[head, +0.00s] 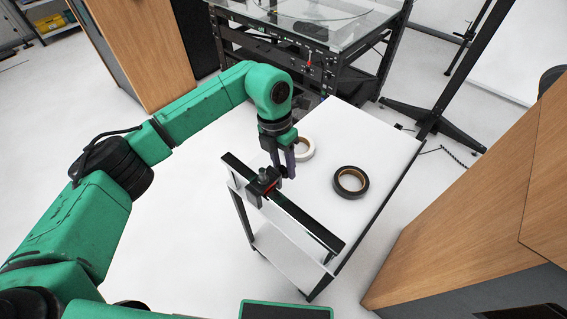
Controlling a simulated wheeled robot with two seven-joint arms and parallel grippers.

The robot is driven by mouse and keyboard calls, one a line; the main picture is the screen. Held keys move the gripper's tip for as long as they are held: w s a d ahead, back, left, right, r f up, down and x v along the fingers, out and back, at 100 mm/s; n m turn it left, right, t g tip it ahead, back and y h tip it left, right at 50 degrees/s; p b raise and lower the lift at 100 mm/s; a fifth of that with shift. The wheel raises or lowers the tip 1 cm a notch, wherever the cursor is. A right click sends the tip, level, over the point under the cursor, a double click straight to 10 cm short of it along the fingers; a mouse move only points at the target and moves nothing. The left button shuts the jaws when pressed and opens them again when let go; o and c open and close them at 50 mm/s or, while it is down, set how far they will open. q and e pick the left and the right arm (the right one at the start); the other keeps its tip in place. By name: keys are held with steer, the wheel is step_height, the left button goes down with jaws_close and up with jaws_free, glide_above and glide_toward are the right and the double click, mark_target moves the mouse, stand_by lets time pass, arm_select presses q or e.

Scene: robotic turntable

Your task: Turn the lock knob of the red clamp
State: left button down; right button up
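The red clamp (270,187) is small and sits near the far left end of a black rail (312,226) along the side of the white table. Its body is mostly dark with a little red showing. A dark knob-like part (264,174) shows on its top; fine detail is too small to tell. My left gripper (284,172) points down just above and to the right of the clamp. Its two fingers look apart with nothing visible between them. Whether a finger touches the clamp cannot be told. My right gripper is out of view.
A black tape roll (350,182) and a pale tape roll (304,149) lie on the white table (375,140). The pale roll is partly behind my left gripper. A glass-topped black frame (310,30) stands behind. Wooden cabinets (480,200) stand at the right.

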arm_select(q)
steer(key=shift+w+a+f+g+h+b, duration=0.1)
steer(key=shift+f+g+h+b, duration=0.05)
steer(key=shift+g+h+b, duration=0.55)
steer(key=shift+w+a+f+g+h+b, duration=0.1)
steer(key=shift+f+g+h+b, duration=0.1)
steer(key=shift+h+b, duration=0.5)
steer(key=shift+w+a+r+g+h+b, duration=0.1)
steer(key=shift+a+g+h+b, duration=0.1)
steer(key=shift+g+h+b, duration=1.45)
steer(key=shift+t+b, duration=0.3)
steer(key=shift+t, duration=0.15)
steer(key=shift+c, duration=1.9)
jaws_free()
steer(key=p+v, duration=0.5)
steer(key=v, duration=0.9)
steer(key=shift+r+p, duration=0.35)
steer(key=shift+r, duration=0.05)
